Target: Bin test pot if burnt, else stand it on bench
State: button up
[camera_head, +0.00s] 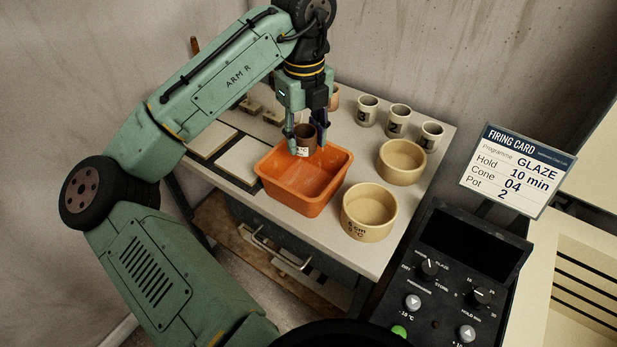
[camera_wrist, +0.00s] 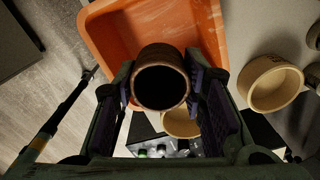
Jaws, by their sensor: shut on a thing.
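My gripper (camera_head: 306,139) is shut on a small brown pot (camera_head: 305,131) with a white label. It holds the pot upright above the orange bin (camera_head: 328,199), near the bin's far left side. In the wrist view the pot (camera_wrist: 162,82) sits between the two fingers, its dark open mouth facing the camera, and the orange bin (camera_wrist: 110,40) lies beyond it. The label's text is too small to read fully. The bench (camera_head: 362,256) carries the bin. The firing card (camera_head: 517,170) reads GLAZE, Hold 10 min, Cone 04, Pot 2.
Two tan bowls (camera_head: 401,162) (camera_head: 369,212) stand right of the bin. Several pale numbered pots (camera_head: 398,119) line the back of the bench. Flat tiles (camera_head: 212,141) lie at the left. A dark control panel (camera_head: 448,285) stands at the right. Bare bench shows at the front right.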

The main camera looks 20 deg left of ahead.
jog(key=b, duration=0.3)
send_over(305, 187)
jog(key=shift+f, duration=3.55)
jog(key=shift+f+b, duration=1.4)
jog(key=shift+f, duration=1.1)
jog(key=o, duration=1.2)
jog(key=shift+r, duration=0.1)
notch_tip(305, 187, up, 12)
jog(key=shift+f, duration=0.1)
